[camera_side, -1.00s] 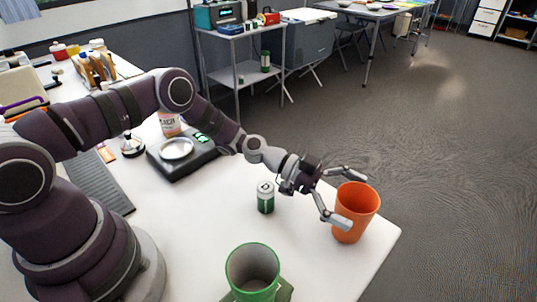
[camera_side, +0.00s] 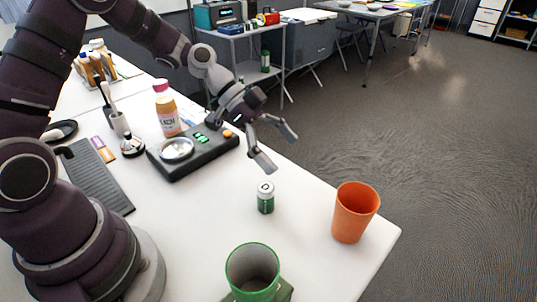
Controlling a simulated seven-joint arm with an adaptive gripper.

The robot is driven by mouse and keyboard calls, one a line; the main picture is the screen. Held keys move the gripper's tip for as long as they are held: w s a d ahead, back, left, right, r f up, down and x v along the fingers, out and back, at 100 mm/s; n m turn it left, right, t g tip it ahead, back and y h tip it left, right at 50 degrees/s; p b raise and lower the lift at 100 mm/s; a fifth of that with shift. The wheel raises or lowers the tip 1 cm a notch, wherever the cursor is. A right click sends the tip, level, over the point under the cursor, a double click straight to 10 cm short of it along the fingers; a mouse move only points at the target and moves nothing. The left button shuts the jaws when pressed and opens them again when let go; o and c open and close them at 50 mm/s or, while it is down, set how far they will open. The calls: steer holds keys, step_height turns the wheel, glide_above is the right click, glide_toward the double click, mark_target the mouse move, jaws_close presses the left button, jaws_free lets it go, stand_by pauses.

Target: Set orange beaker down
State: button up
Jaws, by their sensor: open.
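The orange beaker (camera_side: 355,213) stands upright on the white table near its right corner, with nothing touching it. My gripper (camera_side: 276,146) is open and empty. It hangs above the table's far edge, up and to the left of the beaker and well apart from it. Its two fingers are spread and point down to the right.
A small green and white can (camera_side: 265,198) stands left of the beaker. A green beaker (camera_side: 252,270) stands at the front. A black scale (camera_side: 190,152) with a round pan and a pink-capped bottle (camera_side: 166,108) are further back. The table between the can and scale is clear.

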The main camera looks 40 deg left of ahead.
steer(key=s+a+r+n+t+y, duration=0.1)
steer(key=s+a+r+n+y, duration=0.3)
steer(key=s+n, duration=0.2)
steer(key=s+a+r+n+t+y, duration=0.2)
steer(key=s+a+r+n+y, duration=0.2)
steer(key=s+r+n+y, duration=0.1)
steer(key=shift+s+a+n+y, duration=0.15)
steer(key=shift+s+n+y, duration=0.15)
steer(key=shift+s+n, duration=0.7)
